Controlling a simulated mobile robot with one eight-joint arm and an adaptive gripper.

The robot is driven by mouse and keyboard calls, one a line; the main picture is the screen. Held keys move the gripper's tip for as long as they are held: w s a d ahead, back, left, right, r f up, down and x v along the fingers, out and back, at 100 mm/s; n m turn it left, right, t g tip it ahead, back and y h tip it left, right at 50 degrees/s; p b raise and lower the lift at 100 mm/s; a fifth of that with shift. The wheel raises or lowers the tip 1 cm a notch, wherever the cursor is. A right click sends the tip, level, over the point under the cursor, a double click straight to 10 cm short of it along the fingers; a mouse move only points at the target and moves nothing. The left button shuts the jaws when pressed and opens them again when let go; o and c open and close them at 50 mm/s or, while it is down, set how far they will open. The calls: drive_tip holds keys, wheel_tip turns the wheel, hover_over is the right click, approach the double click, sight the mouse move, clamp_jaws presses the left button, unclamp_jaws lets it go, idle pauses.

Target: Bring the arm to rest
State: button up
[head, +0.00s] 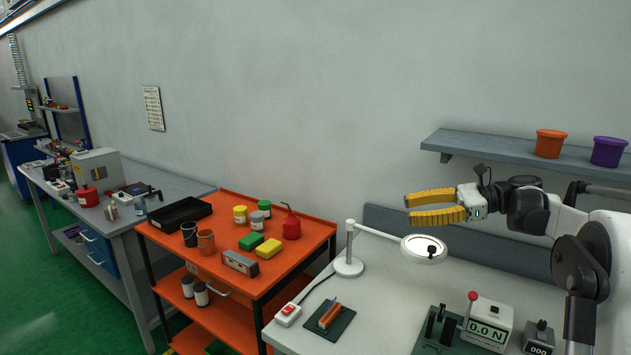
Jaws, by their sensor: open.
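My gripper (411,209) has yellow fingers and is open and empty. My white and black arm reaches in from the right, and the fingers point left. The gripper is up in the air in front of the wall, above the round white lamp head (424,249) in the picture. It appears apart from the lamp and from the shelf.
A grey shelf (480,151) holds an orange pot (550,144) and a purple pot (608,151). The white bench (385,310) carries a force gauge (488,322) with a red-knobbed lever and a small device (538,338). An orange cart (315,240) with cans stands left.

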drive_tip(key=s+a+f+n+h, duration=0.25)
drive_tip(key=s+a+h, duration=0.2)
drive_tip(key=s, duration=0.25)
drive_tip(key=s+a+f+n+h, duration=0.1)
drive_tip(key=s+a+n+h, duration=0.25)
drive_tip(key=s+a, duration=0.35)
drive_tip(key=s+d+f+n+t+h, duration=0.2)
drive_tip(key=s+f+n, duration=0.3)
drive_tip(key=s, duration=0.4)
drive_tip(key=s+d+f+n+t+h, duration=0.1)
drive_tip(key=s+d+f+n+h, duration=0.2)
drive_tip(key=s, duration=0.7)
wheel_tip(320, 180, down, 3)
drive_tip(key=n+h, duration=0.2)
drive_tip(key=n, duration=0.2)
drive_tip(key=shift+s+t, duration=0.25)
drive_tip(key=shift+t, duration=0.15)
